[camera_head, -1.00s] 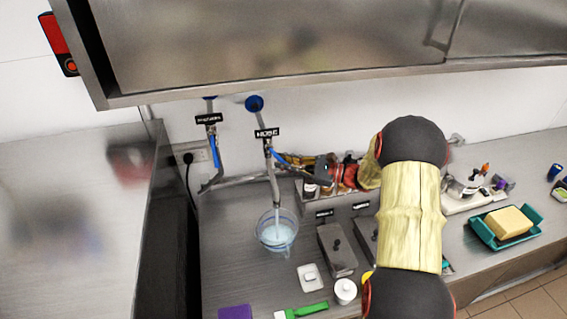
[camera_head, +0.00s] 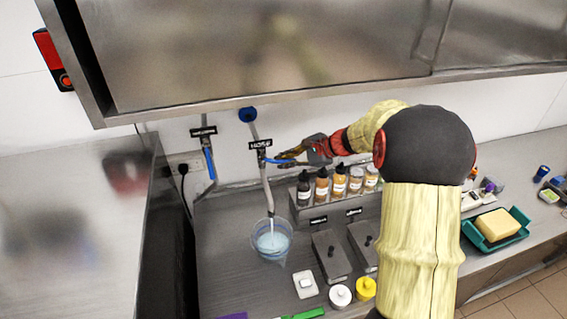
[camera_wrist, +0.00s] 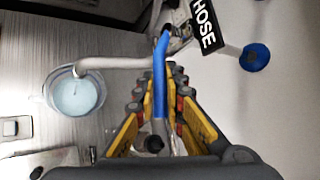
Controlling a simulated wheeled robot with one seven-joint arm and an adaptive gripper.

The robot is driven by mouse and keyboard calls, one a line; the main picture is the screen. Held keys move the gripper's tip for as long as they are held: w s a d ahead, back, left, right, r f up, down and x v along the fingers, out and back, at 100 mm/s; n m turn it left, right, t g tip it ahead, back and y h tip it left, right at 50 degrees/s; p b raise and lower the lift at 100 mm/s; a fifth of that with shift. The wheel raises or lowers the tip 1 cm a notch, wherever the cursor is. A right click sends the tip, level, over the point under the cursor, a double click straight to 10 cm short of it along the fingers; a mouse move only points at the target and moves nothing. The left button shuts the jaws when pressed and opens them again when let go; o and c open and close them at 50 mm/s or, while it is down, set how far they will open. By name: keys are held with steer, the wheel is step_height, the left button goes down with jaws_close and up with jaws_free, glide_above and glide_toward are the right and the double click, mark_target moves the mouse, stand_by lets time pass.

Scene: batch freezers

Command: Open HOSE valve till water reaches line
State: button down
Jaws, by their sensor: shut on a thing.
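The HOSE valve, with its black label (camera_head: 260,143), hangs from the wall; its label (camera_wrist: 206,24) is large in the wrist view. Its blue lever (camera_wrist: 160,68) lies between the fingers of my gripper (camera_wrist: 158,95), which is shut on it. In the head view my gripper (camera_head: 296,156) reaches the lever from the right. The metal spout (camera_head: 267,195) runs down to a clear jug (camera_head: 257,238), and a stream falls into it. Pale blue water (camera_wrist: 76,96) stands in the jug. I cannot make out a line on the jug.
Another labelled valve (camera_head: 208,160) hangs to the left. A rack (camera_head: 305,212) of several bottles stands right of the jug. Lidded metal containers (camera_head: 331,258), a white dish (camera_head: 305,284) and small pots lie in front. A steel cabinet (camera_head: 280,60) overhangs above.

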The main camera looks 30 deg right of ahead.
steer(key=shift+r+n+g+h+p, duration=0.3)
steer(key=shift+r+h+p, duration=0.1)
steer(key=shift+r+h, duration=0.25)
steer(key=c, duration=2)
jaws_free()
steer(key=shift+o, duration=0.8)
steer(key=v, duration=1.2)
steer(key=shift+a, duration=0.1)
